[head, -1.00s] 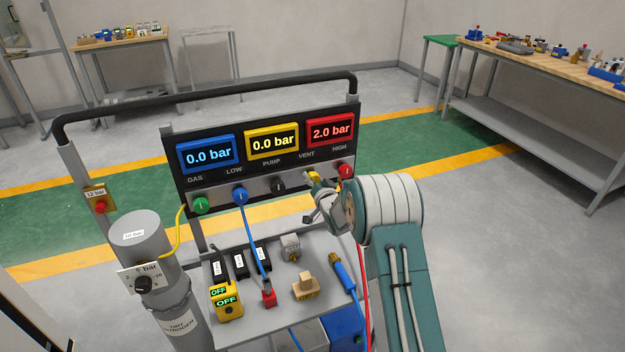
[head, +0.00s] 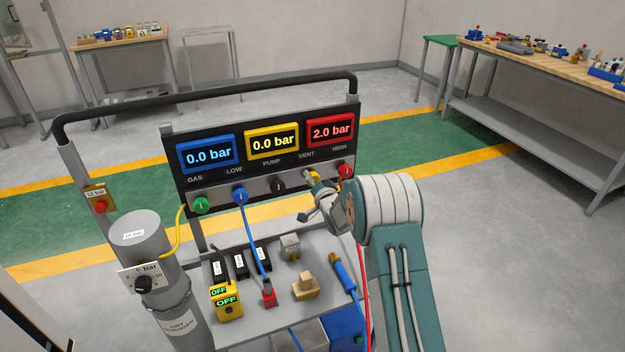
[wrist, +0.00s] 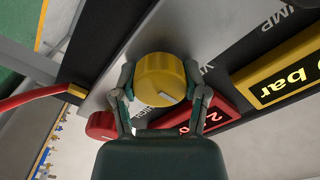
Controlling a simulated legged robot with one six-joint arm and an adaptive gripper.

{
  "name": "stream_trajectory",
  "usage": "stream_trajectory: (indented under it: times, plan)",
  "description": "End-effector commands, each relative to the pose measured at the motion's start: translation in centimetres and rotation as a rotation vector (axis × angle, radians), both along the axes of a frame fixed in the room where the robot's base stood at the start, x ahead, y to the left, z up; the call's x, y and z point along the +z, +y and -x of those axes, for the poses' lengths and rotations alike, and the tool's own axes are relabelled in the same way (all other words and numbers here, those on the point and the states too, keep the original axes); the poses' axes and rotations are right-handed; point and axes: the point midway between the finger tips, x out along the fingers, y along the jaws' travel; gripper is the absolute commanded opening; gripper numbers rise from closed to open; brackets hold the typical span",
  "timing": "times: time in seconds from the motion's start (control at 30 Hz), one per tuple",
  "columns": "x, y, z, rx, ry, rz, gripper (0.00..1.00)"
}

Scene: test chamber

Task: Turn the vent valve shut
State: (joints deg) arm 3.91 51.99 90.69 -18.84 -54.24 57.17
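The vent valve is a yellow round knob (wrist: 160,78) with a pale pointer mark, on the grey strip of the panel. In the head view, little of the yellow knob (head: 316,177) shows below the VENT label, behind my gripper (head: 318,190). In the wrist view my gripper (wrist: 160,82) has one finger on each side of the knob, and both fingertips appear to touch it. The panel (head: 262,187) has a blue display (head: 209,155) reading 0.0 bar, a yellow one (head: 272,141) reading 0.0 bar and a red one (head: 330,130) reading 2.0 bar.
A red knob (head: 345,170) sits close to the right of my gripper. Black (head: 278,184), blue (head: 240,195) and green (head: 201,204) knobs are to the left. A blue hose (head: 254,240) and a red hose (head: 363,285) run below. A gas cylinder (head: 143,240) stands at left.

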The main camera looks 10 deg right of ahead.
Motion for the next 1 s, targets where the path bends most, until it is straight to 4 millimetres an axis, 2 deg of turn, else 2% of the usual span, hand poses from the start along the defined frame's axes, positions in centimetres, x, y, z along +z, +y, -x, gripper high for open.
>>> stream_trajectory:
  times: [0.03, 0.07, 0.1, 0.57, 0.77, 1.0]
  plan:
    - [-0.3, -0.1, 0.0, -0.002, 0.008, 0.0, 0.75]
    - [-0.3, -0.1, 0.0, -0.002, 0.008, 0.0, 0.89]
    - [-0.3, -0.1, 0.0, -0.002, 0.007, -0.001, 0.92]
    - [0.0, -0.1, 0.4, -0.001, 0.001, 0.0, 0.92]
    - [0.0, -0.6, 2.9, -0.001, 0.003, 0.0, 0.92]
    - [-0.1, -1.5, 7.1, -0.002, 0.005, 0.001, 0.92]
